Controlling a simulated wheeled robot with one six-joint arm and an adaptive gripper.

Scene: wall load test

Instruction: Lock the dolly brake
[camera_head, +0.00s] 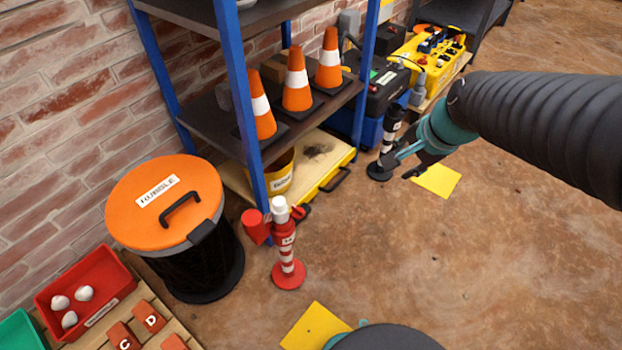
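No dolly brake can be made out for certain. A low cream platform with a yellow front edge and a dark handle (336,180) lies under the shelf; I cannot tell if it is the dolly. A blue base (371,133) under a black case stands behind it. My gripper (397,168) reaches in from the right, its fingers apart and seemingly empty. It is beside a black-and-white striped post (388,143) on a round black base; whether they touch is unclear. A red-and-white striped post (287,256) with a white top stands nearer, beside the shelf's blue leg.
A blue-legged shelf (205,107) holds several orange cones. An orange-lidded rubble bin (167,204) stands left, with a red tray (84,292) in front. Yellow floor squares lie below my gripper (437,180) and at bottom centre (315,328). Floor at right is clear.

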